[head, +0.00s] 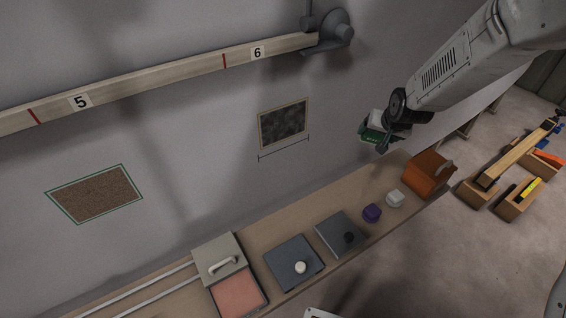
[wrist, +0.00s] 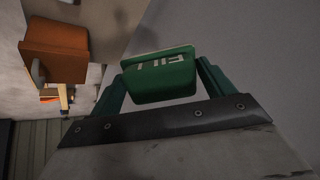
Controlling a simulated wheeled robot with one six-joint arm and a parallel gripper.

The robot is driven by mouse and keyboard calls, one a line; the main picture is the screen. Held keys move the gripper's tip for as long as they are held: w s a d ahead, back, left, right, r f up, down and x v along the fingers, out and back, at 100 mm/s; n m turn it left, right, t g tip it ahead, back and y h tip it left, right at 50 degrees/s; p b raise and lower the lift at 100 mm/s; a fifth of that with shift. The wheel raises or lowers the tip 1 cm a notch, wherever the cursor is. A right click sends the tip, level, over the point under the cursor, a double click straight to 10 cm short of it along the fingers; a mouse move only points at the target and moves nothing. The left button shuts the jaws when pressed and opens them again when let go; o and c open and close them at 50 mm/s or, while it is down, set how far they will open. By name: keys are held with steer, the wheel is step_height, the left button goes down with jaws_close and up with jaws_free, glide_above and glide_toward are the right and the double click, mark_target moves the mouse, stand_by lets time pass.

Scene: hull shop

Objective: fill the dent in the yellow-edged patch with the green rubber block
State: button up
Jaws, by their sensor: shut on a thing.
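My gripper (head: 384,138) is shut on the green rubber block (head: 373,121) at the right of the head view. In the wrist view the green block (wrist: 158,88) sits between the two fingers, with pale lettering on one face. The yellow-edged patch (head: 284,122) is on the grey wall, dark and mottled with a thin pale-yellow border. The gripper and block are to the right of this patch, apart from it. The dent itself is too small to make out. The block's gap from the wall cannot be told.
A green-edged brown patch (head: 95,193) is further left on the wall. A numbered wooden rail (head: 180,76) runs above. The shelf (head: 185,262) below holds dark plates, a purple knob (head: 371,212), a white piece (head: 395,198) and an orange-brown box (head: 428,174). Bare wall lies between gripper and patch.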

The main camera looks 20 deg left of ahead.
steer(key=shift+s+a+f, duration=0.1)
steer(key=shift+s+a, duration=0.05)
steer(key=shift+a, duration=0.4)
steer(key=s+a+f+n+t+y, duration=0.1)
steer(key=s+a+t+y, duration=0.1)
steer(key=s+a, duration=0.3)
steer(key=s+a+n+t+y, duration=0.2)
steer(key=a+y, duration=0.1)
steer(key=a, duration=0.4)
steer(key=s+a+r+n+t+y, duration=0.1)
steer(key=s+a+r+n+y, duration=0.15)
steer(key=s+a, duration=0.4)
steer(key=s+a+r+n+y, duration=0.1)
steer(key=s+a+r+y, duration=0.2)
steer(key=s, duration=0.6)
steer(key=shift+m+y, duration=0.25)
steer(key=shift+y, duration=0.1)
steer(key=shift+w+a+f, duration=0.25)
steer(key=shift+w+a, duration=0.35)
steer(key=shift+a, duration=0.05)
steer(key=shift+w+a+f, duration=0.3)
steer(key=shift+w+a, duration=0.35)
steer(key=shift+w+a+f, duration=0.25)
steer(key=shift+w+a, duration=0.35)
steer(key=shift+a, duration=0.05)
steer(key=o, duration=0.3)
steer(key=shift+c, duration=0.7)
